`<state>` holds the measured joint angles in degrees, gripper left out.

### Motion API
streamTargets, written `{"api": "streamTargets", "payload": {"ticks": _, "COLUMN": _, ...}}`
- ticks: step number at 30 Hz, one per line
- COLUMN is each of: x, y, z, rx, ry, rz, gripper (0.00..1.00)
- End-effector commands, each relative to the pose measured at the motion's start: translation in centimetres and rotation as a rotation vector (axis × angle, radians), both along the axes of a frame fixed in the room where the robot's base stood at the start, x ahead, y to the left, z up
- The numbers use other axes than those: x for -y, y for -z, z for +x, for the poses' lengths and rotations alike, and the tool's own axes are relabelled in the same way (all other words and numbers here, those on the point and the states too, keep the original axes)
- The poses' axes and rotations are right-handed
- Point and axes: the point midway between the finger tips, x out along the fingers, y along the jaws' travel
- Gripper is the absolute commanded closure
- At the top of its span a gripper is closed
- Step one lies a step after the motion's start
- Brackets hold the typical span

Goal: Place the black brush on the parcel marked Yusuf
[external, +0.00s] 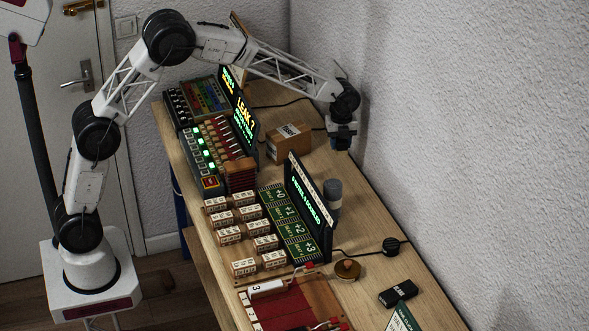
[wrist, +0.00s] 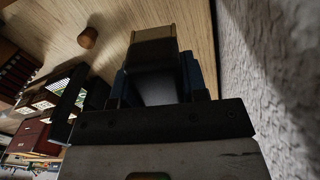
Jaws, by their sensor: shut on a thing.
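My gripper (external: 342,140) hangs above the far right part of the bench, near the wall, to the right of a brown cardboard parcel (external: 288,146). The parcel has a printed label that is too small to read. In the wrist view my gripper (wrist: 157,85) is shut on a dark block with a tan end (wrist: 154,34), which may be the black brush. In the external view the held thing is hard to make out below the fingers. Several small labelled boxes (external: 231,235) stand in rows on the bench; I cannot read a name on them.
A black display (external: 309,210) stands mid-bench with a grey cylinder (external: 332,196) behind it. Control panels (external: 205,140) line the far left. A black box-like object (external: 397,292) lies at the near right. The textured wall (external: 470,120) is close on the right.

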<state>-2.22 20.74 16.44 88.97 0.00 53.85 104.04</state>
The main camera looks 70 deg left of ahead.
Motion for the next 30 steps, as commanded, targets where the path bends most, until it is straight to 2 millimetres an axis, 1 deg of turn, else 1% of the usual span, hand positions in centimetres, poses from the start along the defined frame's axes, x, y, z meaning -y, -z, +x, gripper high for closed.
{"api": "streamTargets", "payload": {"ticks": 5, "x": -0.3, "y": -0.2, "z": -0.1, "rx": 0.000, "ry": -0.003, "rz": 0.000, "gripper": 0.84}}
{"api": "streamTargets", "payload": {"ticks": 8, "x": -0.9, "y": -0.6, "z": -0.5, "rx": 0.000, "ry": -0.010, "rz": 0.000, "gripper": 0.84}}
{"api": "streamTargets", "payload": {"ticks": 11, "x": -1.9, "y": -1.2, "z": -1.0, "rx": 0.000, "ry": -0.022, "rz": 0.000, "gripper": 0.84}}
{"api": "streamTargets", "payload": {"ticks": 17, "x": -5.4, "y": -3.5, "z": -3.1, "rx": 0.002, "ry": -0.063, "rz": 0.001, "gripper": 0.84}}
{"api": "streamTargets", "payload": {"ticks": 24, "x": -10.4, "y": -6.7, "z": -6.8, "rx": 0.002, "ry": -0.127, "rz": 0.001, "gripper": 0.84}}
{"api": "streamTargets", "payload": {"ticks": 30, "x": -13.8, "y": -8.9, "z": -9.8, "rx": 0.002, "ry": -0.173, "rz": 0.001, "gripper": 0.84}}
